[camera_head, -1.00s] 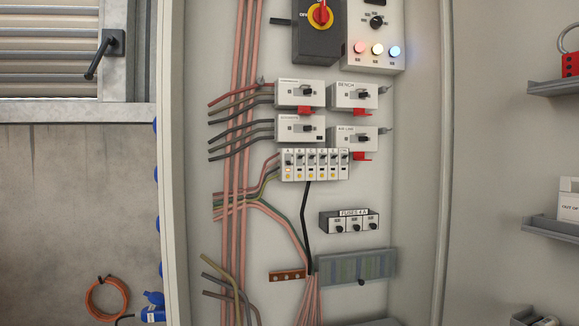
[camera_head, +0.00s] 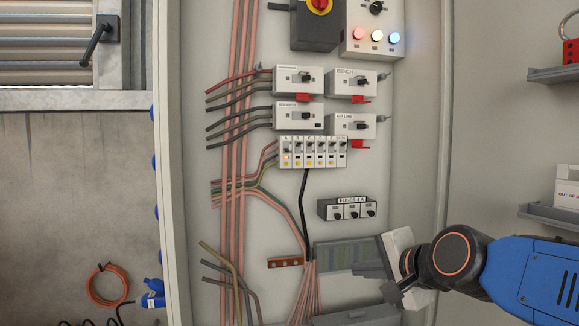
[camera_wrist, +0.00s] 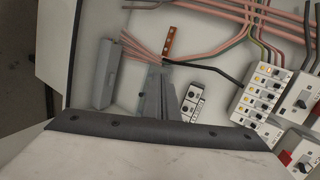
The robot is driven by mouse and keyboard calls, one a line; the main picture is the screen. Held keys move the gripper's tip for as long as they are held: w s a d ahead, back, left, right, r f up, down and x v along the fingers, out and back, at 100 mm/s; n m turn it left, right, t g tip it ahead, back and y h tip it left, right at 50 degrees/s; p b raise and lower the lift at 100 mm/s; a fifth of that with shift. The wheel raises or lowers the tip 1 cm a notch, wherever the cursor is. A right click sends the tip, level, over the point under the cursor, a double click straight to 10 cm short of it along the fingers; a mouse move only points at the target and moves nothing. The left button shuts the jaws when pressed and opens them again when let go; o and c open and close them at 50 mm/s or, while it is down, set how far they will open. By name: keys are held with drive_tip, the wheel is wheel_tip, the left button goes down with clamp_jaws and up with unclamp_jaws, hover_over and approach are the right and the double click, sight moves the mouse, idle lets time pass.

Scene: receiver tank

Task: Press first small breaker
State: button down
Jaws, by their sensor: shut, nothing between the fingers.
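The row of small white breakers (camera_head: 313,152) is mounted on the panel's middle, below the larger breakers. The first small breaker (camera_head: 287,152), marked A, is at the row's left end and has a lit orange lamp. In the wrist view the row runs slanted at the right, with the first breaker (camera_wrist: 267,71) at its top end. My gripper (camera_head: 358,271) is at the lower right of the panel, in front of the grey terminal block and well below the row. Its fingers (camera_wrist: 158,84) are shut and empty.
Several larger breakers with red tabs (camera_head: 298,82) sit above the row. A fuse block (camera_head: 346,209) lies between my gripper and the row. Bundled pink and dark wires run at the left. The cabinet's right side wall (camera_head: 425,150) stands close to my arm.

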drive_tip(key=w+a+r+m+t+y, duration=0.1)
drive_tip(key=w+a+r+m+t, duration=0.1)
drive_tip(key=w+a+r+m, duration=0.25)
drive_tip(key=w+a+r+m+t+y, duration=0.1)
drive_tip(key=w+a+r+m, duration=0.2)
drive_tip(key=r, duration=0.3)
drive_tip(key=m+t+h, duration=0.2)
drive_tip(key=m+t, duration=0.2)
drive_tip(key=m, duration=1)
approach(287, 157)
drive_tip(key=shift+r+n+v, duration=0.1)
drive_tip(key=shift+n+v, duration=0.05)
drive_tip(key=shift+v, duration=0.8)
drive_tip(key=shift+r+n+v, duration=0.1)
drive_tip(key=shift+r+v, duration=0.05)
drive_tip(key=shift+v, duration=0.8)
drive_tip(key=shift+a, duration=0.15)
drive_tip(key=x, duration=1)
drive_tip(key=shift+f, duration=0.2)
